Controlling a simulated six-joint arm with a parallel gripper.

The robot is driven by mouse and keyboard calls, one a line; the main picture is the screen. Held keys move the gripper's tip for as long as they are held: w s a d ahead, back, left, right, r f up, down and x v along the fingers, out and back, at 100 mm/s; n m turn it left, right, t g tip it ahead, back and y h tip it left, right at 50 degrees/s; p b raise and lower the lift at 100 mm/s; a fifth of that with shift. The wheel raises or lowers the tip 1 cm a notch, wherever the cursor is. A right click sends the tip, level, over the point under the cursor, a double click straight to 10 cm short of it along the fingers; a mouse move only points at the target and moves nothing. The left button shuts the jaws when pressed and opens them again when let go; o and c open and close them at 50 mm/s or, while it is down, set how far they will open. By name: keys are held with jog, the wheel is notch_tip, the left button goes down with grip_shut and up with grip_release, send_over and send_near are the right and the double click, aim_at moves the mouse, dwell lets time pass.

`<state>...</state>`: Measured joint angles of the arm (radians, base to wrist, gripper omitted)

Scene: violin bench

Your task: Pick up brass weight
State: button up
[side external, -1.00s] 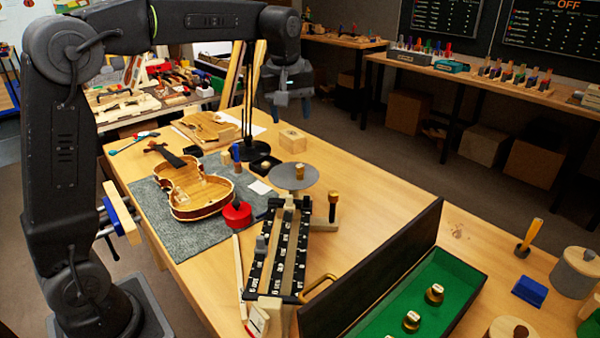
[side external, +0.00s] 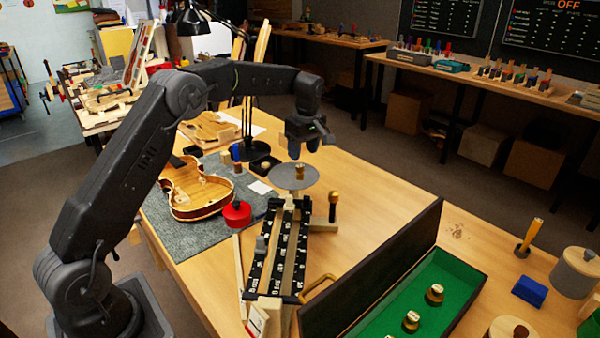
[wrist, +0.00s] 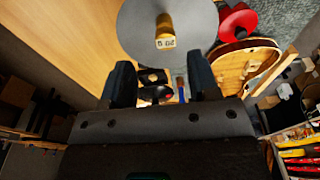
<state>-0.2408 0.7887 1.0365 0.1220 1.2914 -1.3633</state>
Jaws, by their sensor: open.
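A small brass weight (side external: 299,172) stands on the round grey pan (side external: 280,179) of the balance. In the wrist view the brass weight (wrist: 165,32) shows a pale marked end and sits on the grey pan (wrist: 135,28), ahead of the fingertips. My gripper (side external: 309,147) is above and behind the pan, apart from the weight. In the wrist view my gripper (wrist: 162,80) has its two dark fingers spread, with nothing held between them.
The balance beam (side external: 281,245) runs forward from the pan. A violin body (side external: 197,190) and a red round object (side external: 237,214) lie to its left. A green-lined case (side external: 455,275) with other brass weights stands at front right. A lamp stand rises behind the pan.

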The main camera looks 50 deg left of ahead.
aim_at(300, 166)
jog(key=shift+s+a+f, duration=0.15)
jog(key=shift+s+f, duration=0.05)
jog(key=shift+f, duration=1.45)
jog(key=shift+s+a+f, duration=0.1)
jog(key=shift+s+f, duration=0.05)
jog(key=shift+f, duration=1.45)
jog(key=shift+c, duration=0.5)
jog(key=c, duration=0.9)
